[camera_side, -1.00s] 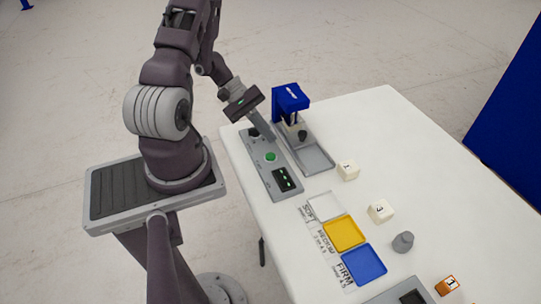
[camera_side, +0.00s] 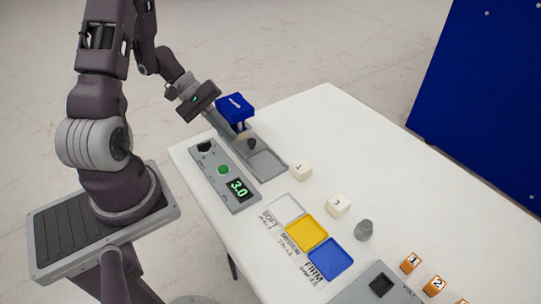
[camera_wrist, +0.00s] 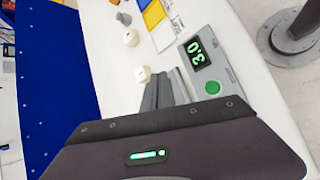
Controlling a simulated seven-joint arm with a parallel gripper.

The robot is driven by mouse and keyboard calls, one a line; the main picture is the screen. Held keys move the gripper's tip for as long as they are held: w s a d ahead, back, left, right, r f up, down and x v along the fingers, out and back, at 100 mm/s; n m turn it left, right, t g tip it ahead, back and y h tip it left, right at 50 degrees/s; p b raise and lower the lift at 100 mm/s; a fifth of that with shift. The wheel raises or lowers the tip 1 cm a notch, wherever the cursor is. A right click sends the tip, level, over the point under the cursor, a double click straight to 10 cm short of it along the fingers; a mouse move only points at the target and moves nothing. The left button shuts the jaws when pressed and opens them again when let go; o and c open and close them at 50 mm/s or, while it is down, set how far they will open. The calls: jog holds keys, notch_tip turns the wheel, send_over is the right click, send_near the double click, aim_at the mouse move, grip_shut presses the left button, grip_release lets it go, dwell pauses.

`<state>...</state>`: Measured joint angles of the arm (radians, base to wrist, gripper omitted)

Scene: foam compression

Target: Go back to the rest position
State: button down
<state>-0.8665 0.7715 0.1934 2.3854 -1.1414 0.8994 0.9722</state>
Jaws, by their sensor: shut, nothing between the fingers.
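My gripper (camera_side: 226,132) is at the left of the blue-topped press (camera_side: 235,107), its fingers shut and slanting down behind the control panel. Whether they touch the press is unclear. The panel (camera_side: 214,180) has a green button (camera_side: 223,170), a dark knob (camera_side: 204,146) and a display (camera_side: 238,189) reading 3.0; the wrist view also shows the display (camera_wrist: 199,52). A pale piece (camera_side: 246,136) is partly hidden under the press head.
White cubes marked 1 (camera_side: 300,170) and 3 (camera_side: 338,205) sit on the white table (camera_side: 330,125). White (camera_side: 285,209), yellow (camera_side: 306,233) and blue (camera_side: 330,258) trays lie in front. A grey weight (camera_side: 364,230) and orange numbered cubes (camera_side: 410,263) stand at right. The table's far side is clear.

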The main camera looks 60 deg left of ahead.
jog(key=s+d+r+m+g+y, duration=0.25)
jog(key=d+r+m, duration=0.55)
jog(key=d+r, duration=0.6)
jog(key=s+d+r+m+t+y, duration=0.2)
jog(key=s+r+m+y, duration=0.3)
jog(key=s+r, duration=0.4)
jog(key=shift+s+m+t, duration=0.35)
jog(key=shift+m+t, duration=0.05)
jog(key=shift+t, duration=0.35)
jog(key=shift+d, duration=0.1)
